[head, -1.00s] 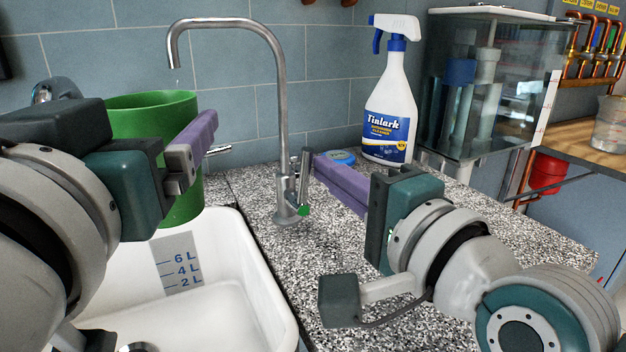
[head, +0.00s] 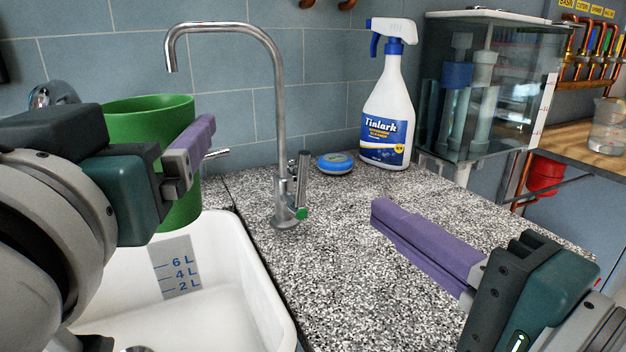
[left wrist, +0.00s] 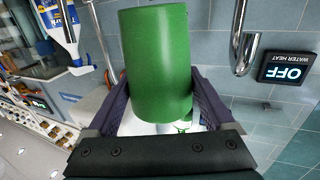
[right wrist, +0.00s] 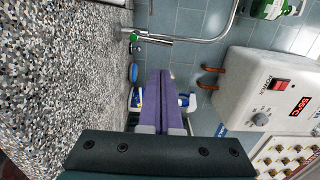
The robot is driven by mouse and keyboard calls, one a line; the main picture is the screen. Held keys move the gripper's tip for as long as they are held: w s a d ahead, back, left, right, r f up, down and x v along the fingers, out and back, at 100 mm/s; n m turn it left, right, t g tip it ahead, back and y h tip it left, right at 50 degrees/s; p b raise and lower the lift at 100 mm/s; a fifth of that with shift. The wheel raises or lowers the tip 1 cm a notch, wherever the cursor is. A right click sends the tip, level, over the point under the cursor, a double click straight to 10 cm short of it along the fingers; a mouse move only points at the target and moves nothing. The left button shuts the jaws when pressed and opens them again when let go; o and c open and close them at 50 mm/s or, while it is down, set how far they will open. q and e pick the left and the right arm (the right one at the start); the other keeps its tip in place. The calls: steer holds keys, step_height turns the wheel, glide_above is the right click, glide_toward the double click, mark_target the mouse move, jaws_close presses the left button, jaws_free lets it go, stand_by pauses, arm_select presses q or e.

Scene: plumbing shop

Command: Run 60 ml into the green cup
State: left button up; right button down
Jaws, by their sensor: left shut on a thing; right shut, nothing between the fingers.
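The green cup (head: 150,120) is upright above the left part of the white basin. My left gripper (head: 188,150) is shut on its sides, as the left wrist view (left wrist: 158,95) also shows. The cup's inside and any water level are hidden. The steel tap (head: 278,120) stands on the speckled counter, its spout end (head: 172,68) higher than the cup's rim and over it in the head view. No stream shows at the spout. The tap's lever (head: 303,175) points up, with a green tip at its base. My right gripper (head: 385,215) is shut and empty, right of the tap and apart from it.
The white basin (head: 250,275) has litre marks on its wall. A blue puck-shaped item (head: 336,163) and a spray bottle (head: 388,110) stand at the back of the counter (head: 340,270). A glass tank (head: 490,90) is at the right. The left wrist view shows an OFF display (left wrist: 288,68).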

mark_target(299, 182)
steer(key=shift+w+d+m+t+h, duration=0.2)
steer(key=shift+w+m+t+h, duration=0.1)
steer(key=shift+w+m+h, duration=0.3)
steer(key=shift+w+d+m+t+h, duration=0.2)
steer(key=shift+w+m+t+h, duration=0.1)
steer(key=shift+w+m+h, duration=0.3)
steer(key=shift+w+h, duration=0.3)
steer(key=shift+w, duration=0.05)
steer(key=x, duration=0.9)
steer(key=shift+w+a, duration=0.1)
steer(key=shift+w, duration=0.05)
steer(key=s+a, duration=0.2)
steer(key=shift+a, duration=0.35)
steer(key=shift+s+a, duration=0.2)
steer(key=shift+a, duration=0.05)
steer(key=shift+s+a+r, duration=0.15)
steer(key=shift+s+a, duration=0.15)
steer(key=shift+a, duration=0.15)
